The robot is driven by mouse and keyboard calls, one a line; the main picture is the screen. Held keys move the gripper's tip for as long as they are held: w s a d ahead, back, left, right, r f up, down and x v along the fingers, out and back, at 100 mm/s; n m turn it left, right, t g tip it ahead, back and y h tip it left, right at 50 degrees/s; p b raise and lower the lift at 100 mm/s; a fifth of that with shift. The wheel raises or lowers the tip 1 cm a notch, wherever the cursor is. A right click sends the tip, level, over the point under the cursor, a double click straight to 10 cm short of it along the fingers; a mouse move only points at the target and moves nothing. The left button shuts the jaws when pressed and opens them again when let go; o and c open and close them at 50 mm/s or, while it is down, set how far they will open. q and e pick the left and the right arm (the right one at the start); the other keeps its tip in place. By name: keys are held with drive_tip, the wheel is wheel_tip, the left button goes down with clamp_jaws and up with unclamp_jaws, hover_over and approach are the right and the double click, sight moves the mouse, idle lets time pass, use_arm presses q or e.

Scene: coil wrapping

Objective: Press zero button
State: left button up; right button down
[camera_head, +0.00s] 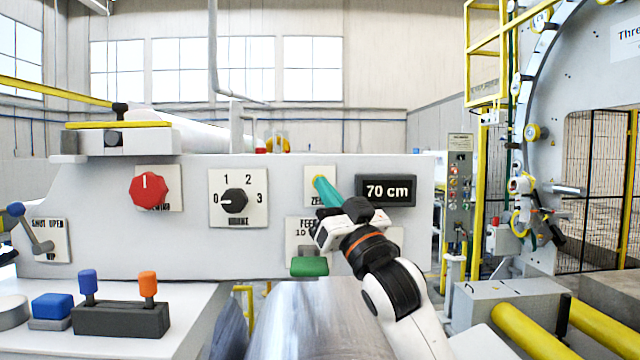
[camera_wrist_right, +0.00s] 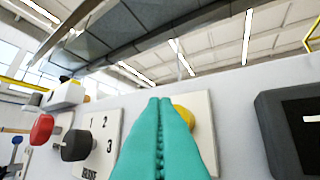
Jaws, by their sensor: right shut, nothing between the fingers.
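The zero button is a yellow round button on a white plate (camera_head: 311,199) partly labelled "ZE". The yellow button (camera_wrist_right: 184,115) shows in the right wrist view just right of my fingertips, partly hidden behind them. My right gripper (camera_head: 318,181) has teal fingers that are shut and empty. Its tips are at the button in the head view; I cannot tell whether they touch it. The teal fingers (camera_wrist_right: 160,101) fill the lower middle of the right wrist view. My left gripper is not in view.
The "70 cm" display (camera_head: 387,191) is right of the plate. A dial (camera_head: 234,201) and a red knob (camera_head: 148,190) are to the left. A metal coil (camera_head: 318,320) lies in front of the panel.

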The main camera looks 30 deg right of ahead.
drive_tip(key=shift+w+d, duration=0.1)
drive_tip(key=shift+w, duration=0.05)
idle(0.4)
drive_tip(key=shift+w+d, duration=0.15)
drive_tip(key=shift+w, duration=0.05)
drive_tip(key=shift+w+d+r+p, duration=0.1)
drive_tip(key=shift+w+d+p, duration=0.2)
drive_tip(key=shift+w, duration=0.2)
idle(1.0)
idle(0.3)
drive_tip(key=shift+s+a, duration=0.5)
drive_tip(key=shift+s, duration=0.3)
drive_tip(key=shift+s+a, duration=0.1)
drive_tip(key=shift+s+a, duration=0.4)
drive_tip(key=shift+s, duration=0.3)
drive_tip(key=shift+s+a, duration=0.45)
drive_tip(key=shift+s, duration=0.2)
drive_tip(key=shift+s+a, duration=0.4)
drive_tip(key=shift+s, duration=0.3)
